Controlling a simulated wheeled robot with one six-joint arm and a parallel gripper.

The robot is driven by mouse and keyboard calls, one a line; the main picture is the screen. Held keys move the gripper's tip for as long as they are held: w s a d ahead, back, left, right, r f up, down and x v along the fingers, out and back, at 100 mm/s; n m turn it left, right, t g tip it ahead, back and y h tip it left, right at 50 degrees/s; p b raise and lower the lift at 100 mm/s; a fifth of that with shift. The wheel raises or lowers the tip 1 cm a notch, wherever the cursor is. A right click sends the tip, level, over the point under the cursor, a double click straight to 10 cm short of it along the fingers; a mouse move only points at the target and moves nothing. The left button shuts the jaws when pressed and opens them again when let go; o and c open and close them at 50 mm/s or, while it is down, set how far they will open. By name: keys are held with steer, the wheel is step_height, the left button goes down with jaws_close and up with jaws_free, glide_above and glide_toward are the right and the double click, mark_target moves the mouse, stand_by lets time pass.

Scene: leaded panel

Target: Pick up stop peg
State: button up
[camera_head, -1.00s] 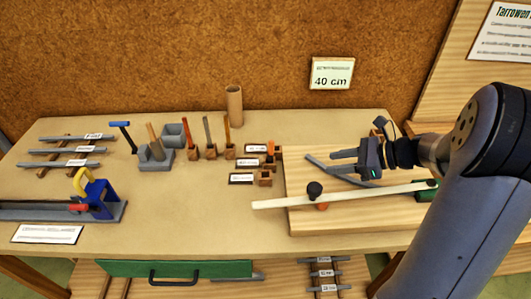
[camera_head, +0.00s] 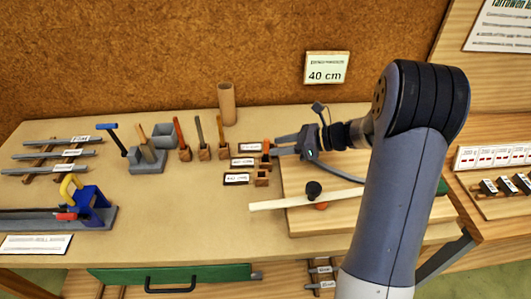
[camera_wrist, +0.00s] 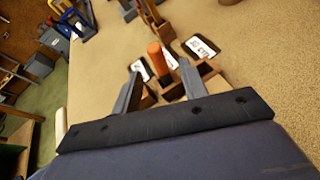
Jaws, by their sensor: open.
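I take the stop peg to be the short orange peg (camera_wrist: 157,58) standing upright in a small wooden block (camera_wrist: 190,82) in the wrist view. In the head view the orange peg (camera_head: 266,146) shows small at the board's left edge, close to the fingertips. My gripper (camera_head: 277,146) is open and points left, with its jaws at the peg. In the wrist view my gripper's fingers (camera_wrist: 158,82) lie on either side of the peg's block, with the peg seen between them. Whether they touch it I cannot tell.
Small wooden blocks (camera_head: 262,179) and label cards (camera_head: 237,179) sit just in front. Wooden holders with upright tools (camera_head: 203,150) stand to the left. A wooden board (camera_head: 300,220) with a pale strip (camera_head: 285,202) and dark knob (camera_head: 313,189) lies below my arm. A cardboard tube (camera_head: 227,104) stands behind.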

mark_target(266, 147)
steer(key=x, duration=0.4)
steer(key=shift+w+a+f+p, duration=0.1)
steer(key=shift+a+p, duration=0.2)
steer(key=shift+a, duration=0.05)
jaws_close()
